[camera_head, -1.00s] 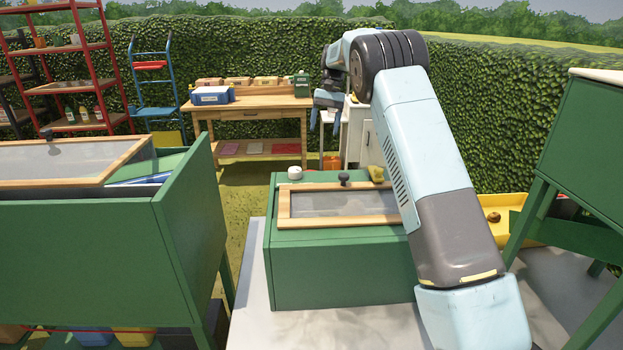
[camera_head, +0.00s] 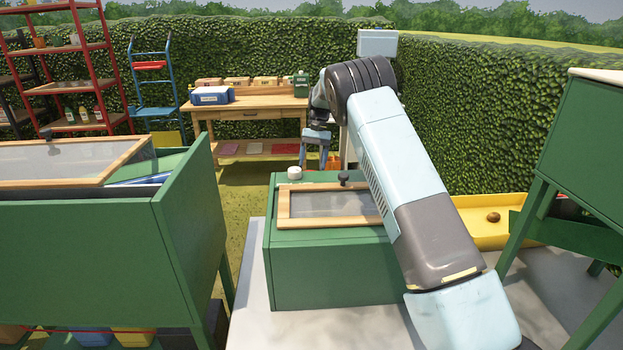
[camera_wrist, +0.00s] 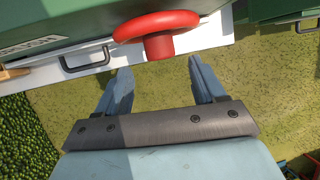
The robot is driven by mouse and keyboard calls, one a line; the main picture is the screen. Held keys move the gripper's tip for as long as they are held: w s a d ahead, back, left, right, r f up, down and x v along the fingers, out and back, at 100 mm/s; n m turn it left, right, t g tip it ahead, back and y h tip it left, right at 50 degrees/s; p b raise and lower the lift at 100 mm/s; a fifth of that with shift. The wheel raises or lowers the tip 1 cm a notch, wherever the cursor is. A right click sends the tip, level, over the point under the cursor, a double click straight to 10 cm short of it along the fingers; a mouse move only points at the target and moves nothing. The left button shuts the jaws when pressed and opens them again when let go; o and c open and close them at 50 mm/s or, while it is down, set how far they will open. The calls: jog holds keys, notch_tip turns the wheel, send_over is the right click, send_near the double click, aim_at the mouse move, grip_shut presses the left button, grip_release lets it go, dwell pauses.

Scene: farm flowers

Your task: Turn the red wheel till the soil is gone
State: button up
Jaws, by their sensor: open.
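The red wheel (camera_wrist: 155,30) shows at the top of the wrist view, on the side of a green box with a white lower edge. My gripper (camera_wrist: 157,75) is open and empty there, its two blue-grey fingers apart and pointing toward the wheel. The wheel's hub lies just beyond the gap between the fingertips, and I see no contact. In the head view my gripper (camera_head: 314,160) hangs behind the green box (camera_head: 335,275) with the framed window; the wheel is hidden in that view. No soil can be made out.
A metal handle (camera_wrist: 85,65) is beside the wheel. A wooden workbench (camera_head: 250,110) stands at the back. Green cabinets stand left (camera_head: 100,240) and right (camera_head: 590,150). A yellow tray (camera_head: 480,238) lies right of the box. Grass is clear below my gripper.

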jog(key=shift+x, duration=2.9)
jog(key=shift+c, duration=0.5)
jog(key=c, duration=0.9)
jog(key=shift+d, duration=0.15)
jog(key=shift+c, duration=0.3)
